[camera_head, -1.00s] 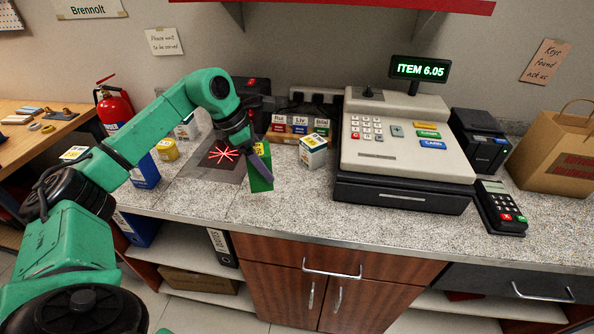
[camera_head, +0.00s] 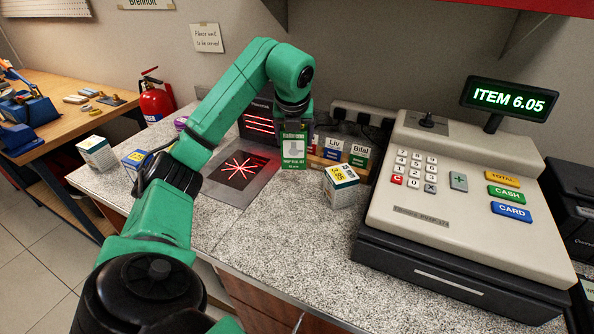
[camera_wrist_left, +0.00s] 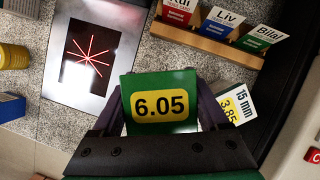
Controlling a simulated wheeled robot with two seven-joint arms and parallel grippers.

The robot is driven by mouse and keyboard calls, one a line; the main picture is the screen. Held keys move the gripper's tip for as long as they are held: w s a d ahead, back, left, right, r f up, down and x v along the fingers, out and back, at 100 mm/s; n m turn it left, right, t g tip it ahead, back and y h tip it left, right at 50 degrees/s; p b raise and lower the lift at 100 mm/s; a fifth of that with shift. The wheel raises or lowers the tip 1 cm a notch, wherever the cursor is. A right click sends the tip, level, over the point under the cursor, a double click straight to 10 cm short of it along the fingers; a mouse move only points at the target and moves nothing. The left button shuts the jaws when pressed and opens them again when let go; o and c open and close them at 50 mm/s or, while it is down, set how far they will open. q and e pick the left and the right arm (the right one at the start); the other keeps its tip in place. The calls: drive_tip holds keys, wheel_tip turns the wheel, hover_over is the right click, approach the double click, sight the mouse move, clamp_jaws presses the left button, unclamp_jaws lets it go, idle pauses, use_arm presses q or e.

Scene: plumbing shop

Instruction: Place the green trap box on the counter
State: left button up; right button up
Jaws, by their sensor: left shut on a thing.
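The green trap box (camera_head: 293,148) hangs upright below my left gripper (camera_head: 293,120), its printed front facing the head camera. My left gripper is shut on it. In the left wrist view, the box's green end with a yellow 6.05 label (camera_wrist_left: 158,105) sits between the two fingers. The box is over the counter (camera_head: 270,235), just right of the scanner plate. I cannot tell whether its bottom touches the counter. The right gripper is not in view.
A scanner plate (camera_head: 240,168) with red lines lies left of the box. A white-yellow box (camera_head: 341,186) and a rack of name cards (camera_head: 345,152) stand to the right. The cash register (camera_head: 455,200) fills the right side. The front middle of the counter is clear.

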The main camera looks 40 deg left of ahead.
sight(295, 140)
use_arm(q)
wheel_tip(295, 140, down, 8)
drive_tip(key=shift+w, duration=0.15)
drive_tip(key=shift+f, duration=0.1)
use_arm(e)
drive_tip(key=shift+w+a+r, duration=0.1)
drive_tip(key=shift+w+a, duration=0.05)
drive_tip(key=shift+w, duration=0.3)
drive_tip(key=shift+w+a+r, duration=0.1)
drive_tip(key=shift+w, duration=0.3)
use_arm(q)
drive_tip(key=shift+w+f, duration=0.1)
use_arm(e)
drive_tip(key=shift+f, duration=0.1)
use_arm(q)
drive_tip(key=o, duration=1.5)
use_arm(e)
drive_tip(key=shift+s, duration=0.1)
use_arm(q)
drive_tip(key=shift+d+r, duration=0.1)
drive_tip(key=shift+r, duration=0.3)
drive_tip(key=v, duration=1.1)
drive_tip(key=shift+r, duration=0.2)
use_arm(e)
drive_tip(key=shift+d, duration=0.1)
